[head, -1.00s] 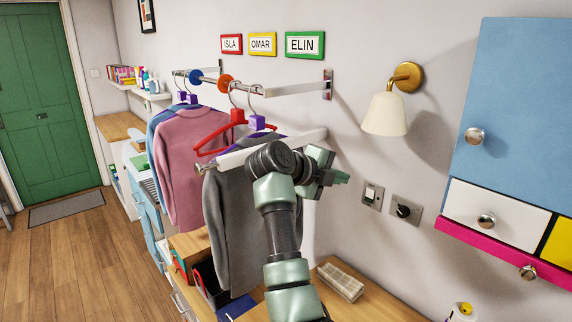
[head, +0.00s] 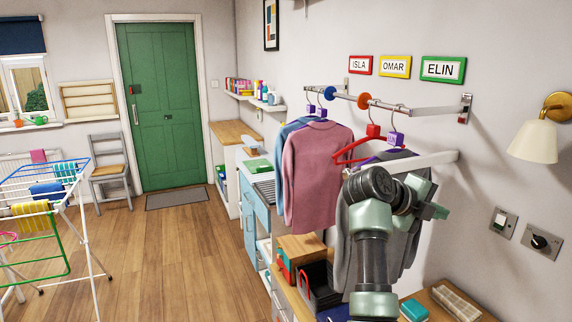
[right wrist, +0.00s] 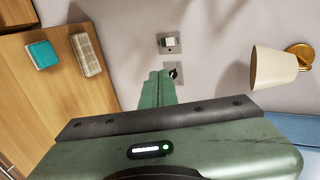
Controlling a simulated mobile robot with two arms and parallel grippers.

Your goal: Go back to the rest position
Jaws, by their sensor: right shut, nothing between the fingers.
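My right gripper (head: 432,205) is at the end of my green and dark grey arm, in front of the grey sweater (head: 404,240) on the rail in the head view. Its green fingers point right, towards the wall. In the right wrist view my right gripper (right wrist: 158,88) shows its fingers together with nothing between them. The fingertips appear over the wall switches, with no contact clear. My left gripper is not in view.
Pink (head: 316,170) and blue clothes hang on the wall rail (head: 430,110), beside a red hanger (head: 368,146). A lamp (head: 535,140) stands out at the right. A drying rack (head: 82,210) stands left. The wooden floor (head: 180,260) between is mostly clear.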

